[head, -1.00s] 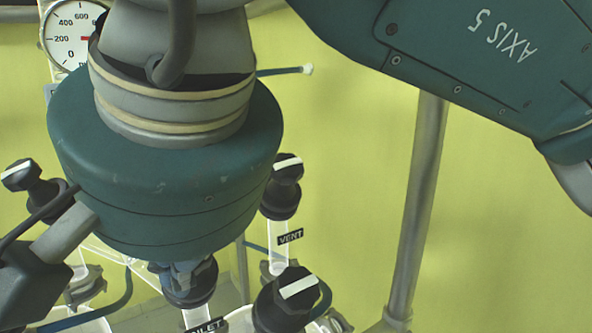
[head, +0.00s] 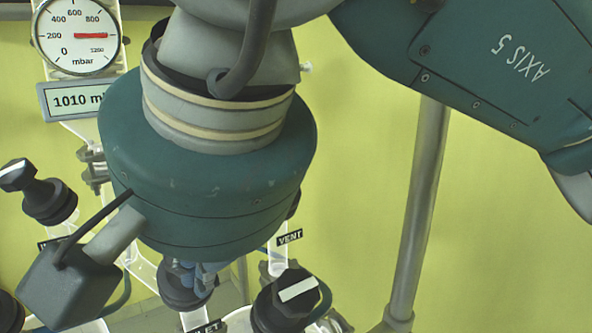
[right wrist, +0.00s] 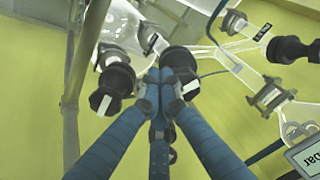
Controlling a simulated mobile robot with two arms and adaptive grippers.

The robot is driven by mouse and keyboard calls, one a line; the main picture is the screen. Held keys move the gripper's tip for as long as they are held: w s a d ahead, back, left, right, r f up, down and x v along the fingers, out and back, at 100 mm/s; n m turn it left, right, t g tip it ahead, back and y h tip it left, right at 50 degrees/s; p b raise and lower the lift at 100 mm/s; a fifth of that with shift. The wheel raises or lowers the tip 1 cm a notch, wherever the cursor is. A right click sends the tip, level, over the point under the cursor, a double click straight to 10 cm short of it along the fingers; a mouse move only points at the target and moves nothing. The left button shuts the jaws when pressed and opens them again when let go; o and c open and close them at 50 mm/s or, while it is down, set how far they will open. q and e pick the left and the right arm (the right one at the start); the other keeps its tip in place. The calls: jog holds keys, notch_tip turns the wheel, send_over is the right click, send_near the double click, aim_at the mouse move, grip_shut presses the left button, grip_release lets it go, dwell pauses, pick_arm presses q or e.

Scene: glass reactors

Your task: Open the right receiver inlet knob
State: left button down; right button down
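A black knob (head: 181,292) on a clear glass tube stands below my right wrist in the head view. The label under it is cut off and shows only "LET". My right gripper (head: 192,270) reaches down to this knob, mostly hidden by my own wrist. In the right wrist view its blue fingers (right wrist: 160,84) are drawn together at the tips. They lie over or against the black knob (right wrist: 180,58), whose white mark (right wrist: 190,87) shows beside the right finger. I cannot tell whether the knob is between the fingers. My left gripper is not in view.
Another black knob (head: 284,303) with a white bar stands close on the right. A third knob (head: 36,190) is at the left. A VENT label (head: 289,237), a pressure gauge (head: 78,38) and a display (head: 78,101) are nearby. A metal post (head: 420,210) rises at the right.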

jog(key=p+v, duration=0.3)
jog(key=v, duration=0.3)
jog(key=shift+s+d, duration=0.2)
dwell(0.4)
jog(key=shift+f, duration=0.2)
